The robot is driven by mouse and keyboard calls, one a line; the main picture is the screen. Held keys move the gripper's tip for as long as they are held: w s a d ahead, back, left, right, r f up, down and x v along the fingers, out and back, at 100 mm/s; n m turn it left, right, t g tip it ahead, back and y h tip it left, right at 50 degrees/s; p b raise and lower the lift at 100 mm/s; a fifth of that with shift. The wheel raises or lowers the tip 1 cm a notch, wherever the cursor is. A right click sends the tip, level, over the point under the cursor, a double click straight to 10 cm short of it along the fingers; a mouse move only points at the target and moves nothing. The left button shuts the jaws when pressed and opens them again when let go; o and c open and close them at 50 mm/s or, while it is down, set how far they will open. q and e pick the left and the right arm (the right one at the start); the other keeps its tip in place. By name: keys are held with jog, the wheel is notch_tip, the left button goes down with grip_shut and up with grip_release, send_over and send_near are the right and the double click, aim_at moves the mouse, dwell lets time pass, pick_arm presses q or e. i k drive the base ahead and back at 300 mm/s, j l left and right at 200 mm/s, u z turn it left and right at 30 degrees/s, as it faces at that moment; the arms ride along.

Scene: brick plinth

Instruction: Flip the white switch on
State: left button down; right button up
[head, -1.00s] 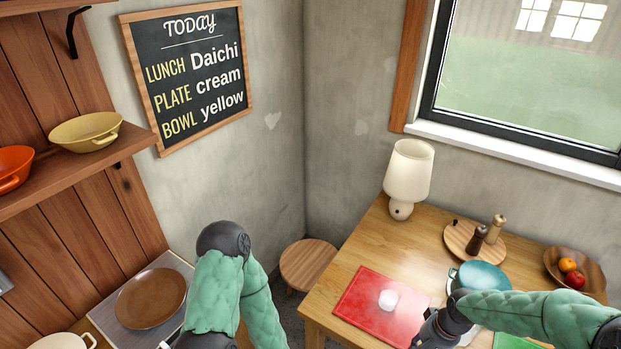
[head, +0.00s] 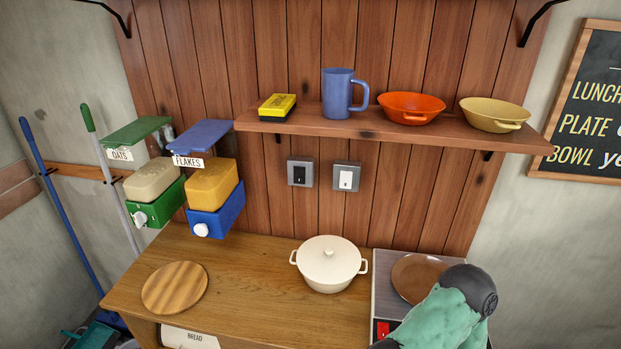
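The white switch (head: 346,178) is a white rocker in a grey square plate on the wooden plank wall, below the shelf. A similar plate with a black switch (head: 300,173) is just left of it. Whether either rocker is on or off is too small to tell. A green padded arm of mine shows at the lower right, below and to the right of the switches and well apart from them. Its gripper is outside the picture, and my other gripper does not show either.
A shelf (head: 390,131) with a blue mug (head: 338,94) and bowls juts out above the switches. A cream pot (head: 328,264) stands on the counter (head: 250,285) below them. A brown plate (head: 415,277) lies on a grey unit at right. Cereal dispensers hang at left.

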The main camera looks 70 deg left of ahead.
aim_at(345, 177)
jog(key=i+u, duration=0.1)
jog(key=u, duration=2)
jog(key=l+u, duration=0.25)
jog(key=i+l+u, duration=0.1)
jog(key=l+u, duration=0.15)
